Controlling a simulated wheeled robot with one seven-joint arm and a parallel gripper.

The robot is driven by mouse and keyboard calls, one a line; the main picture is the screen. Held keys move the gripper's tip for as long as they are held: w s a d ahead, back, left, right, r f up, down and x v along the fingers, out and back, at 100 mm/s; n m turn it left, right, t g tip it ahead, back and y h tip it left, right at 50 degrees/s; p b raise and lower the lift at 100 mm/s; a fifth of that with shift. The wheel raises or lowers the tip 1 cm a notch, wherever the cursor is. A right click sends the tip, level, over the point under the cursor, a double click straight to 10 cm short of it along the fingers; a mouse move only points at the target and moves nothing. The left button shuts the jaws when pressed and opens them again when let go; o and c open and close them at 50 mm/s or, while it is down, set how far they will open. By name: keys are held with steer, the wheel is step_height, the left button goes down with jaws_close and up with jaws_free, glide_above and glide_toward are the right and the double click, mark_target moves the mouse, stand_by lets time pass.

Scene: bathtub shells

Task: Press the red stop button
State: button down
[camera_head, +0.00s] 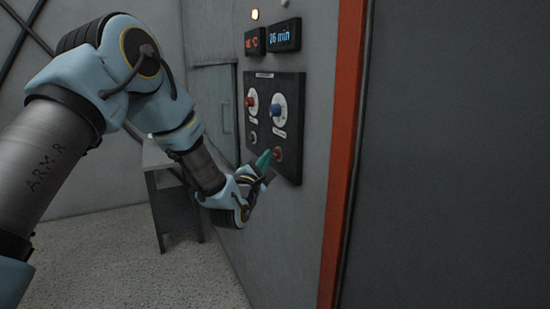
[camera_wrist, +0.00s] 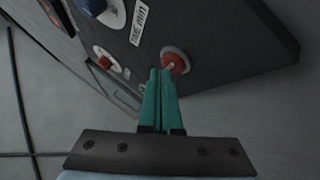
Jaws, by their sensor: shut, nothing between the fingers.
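The red stop button (camera_head: 278,152) sits low on the right of a dark control panel (camera_head: 290,88) on the grey wall. It also shows in the wrist view (camera_wrist: 176,61) as a red cap in a pale ring. My gripper (camera_head: 268,157) has green fingers, shut together with nothing between them. In the wrist view the fingertips (camera_wrist: 160,71) are just beside the button's lower left edge. I cannot tell whether they touch it.
A red knob (camera_head: 250,101) and a blue knob (camera_head: 276,110) sit above on the panel. A smaller button (camera_head: 252,138) is at its lower left. Two displays (camera_head: 270,38) are above. An orange post (camera_head: 343,150) stands to the right, and a grey table (camera_head: 165,190) is behind my arm.

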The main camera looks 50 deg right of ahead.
steer(key=shift+s+d, duration=0.15)
steer(key=shift+d, duration=0.25)
stand_by(0.9)
steer(key=shift+a+b, duration=0.1)
steer(key=shift+b, duration=0.25)
steer(key=shift+w+a+b, duration=0.25)
steer(key=shift+a+b, duration=0.05)
steer(key=shift+a, duration=0.35)
steer(key=a, duration=0.1)
steer(key=w+a, duration=0.1)
steer(key=a, duration=0.1)
steer(key=w+a+b, duration=0.1)
steer(key=shift+a, duration=0.35)
stand_by(0.6)
